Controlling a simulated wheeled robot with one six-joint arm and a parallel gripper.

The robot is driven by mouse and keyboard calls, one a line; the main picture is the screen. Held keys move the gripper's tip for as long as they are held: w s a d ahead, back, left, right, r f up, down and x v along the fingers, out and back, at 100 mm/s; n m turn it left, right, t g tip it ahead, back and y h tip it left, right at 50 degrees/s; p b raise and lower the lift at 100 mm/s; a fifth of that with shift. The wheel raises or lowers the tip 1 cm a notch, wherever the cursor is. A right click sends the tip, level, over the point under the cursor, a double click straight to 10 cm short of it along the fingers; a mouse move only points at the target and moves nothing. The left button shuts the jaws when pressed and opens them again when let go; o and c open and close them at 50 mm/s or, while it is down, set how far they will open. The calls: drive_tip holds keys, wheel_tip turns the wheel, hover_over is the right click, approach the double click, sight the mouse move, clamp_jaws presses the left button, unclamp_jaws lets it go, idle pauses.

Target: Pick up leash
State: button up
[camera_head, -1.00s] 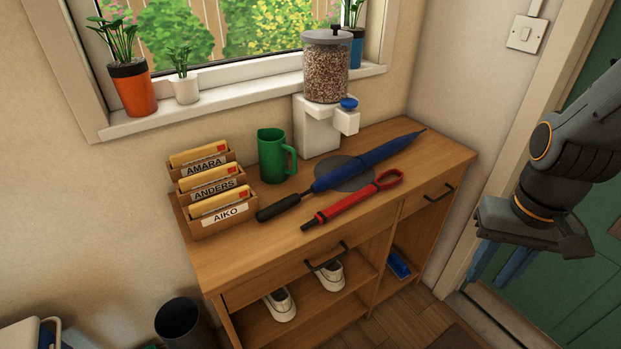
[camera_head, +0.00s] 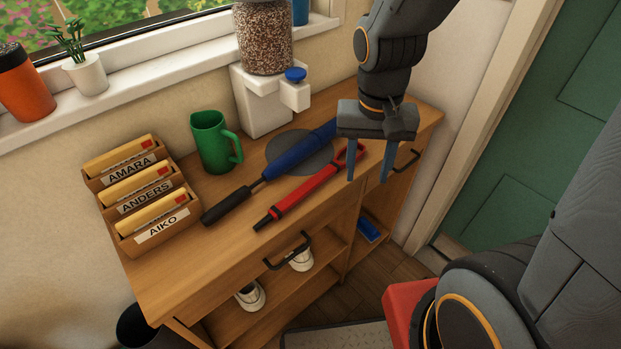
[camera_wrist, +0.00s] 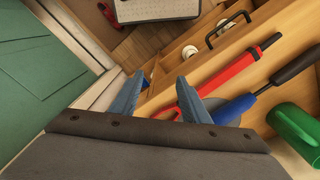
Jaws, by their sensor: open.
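The red item with a loop at one end and a dark tip, which looks like the leash (camera_head: 298,190), lies diagonally on the wooden cabinet top in front of the blue umbrella (camera_head: 292,158). My gripper (camera_head: 367,180) is open and empty, pointing down near the leash's loop end. Its left finger partly covers that end in the head view. In the wrist view, the gripper (camera_wrist: 161,78) has its fingers apart, and the leash (camera_wrist: 235,73) runs up and right from beside the right finger. Its loop end is partly hidden there. I cannot tell the exact height of the fingertips.
A green mug (camera_head: 212,143), a letter rack (camera_head: 140,195) and a grain dispenser (camera_head: 262,100) stand behind and left of the leash. The cabinet (camera_head: 190,262) has a drawer handle (camera_head: 288,252) in front and shoes on a shelf. A green door (camera_head: 540,150) is at right.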

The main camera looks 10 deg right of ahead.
sight(313, 181)
drive_tip(key=w+a+m+p, duration=0.1)
drive_tip(key=a+m, duration=0.1)
drive_tip(key=a, duration=0.1)
drive_tip(key=w+a+m+p, duration=0.1)
drive_tip(key=a+m, duration=0.1)
drive_tip(key=a, duration=0.2)
drive_tip(key=w+a+r+m+p, duration=0.1)
drive_tip(key=w+a+m, duration=0.1)
drive_tip(key=a, duration=0.1)
drive_tip(key=shift+a+m+t+h, duration=0.35)
drive_tip(key=shift+m+t+h, duration=0.05)
drive_tip(key=shift+w+a+m, duration=0.2)
drive_tip(key=shift+a+m, duration=0.1)
drive_tip(key=shift+a, duration=0.2)
drive_tip(key=shift+w+d+f+p, duration=0.15)
drive_tip(key=shift+f+p, duration=0.15)
drive_tip(key=shift+f, duration=1.05)
drive_tip(key=shift+w+d+f+p, duration=0.15)
drive_tip(key=shift+d+f+p, duration=0.05)
drive_tip(key=shift+f, duration=0.65)
drive_tip(key=shift+w+d+f+p, duration=0.1)
drive_tip(key=shift+d+f+p, duration=0.1)
drive_tip(key=shift+f, duration=0.6)
drive_tip(key=shift+w+d+f+p, duration=0.15)
drive_tip(key=shift+d+f, duration=0.05)
drive_tip(key=shift+f, duration=0.65)
clamp_jaws()
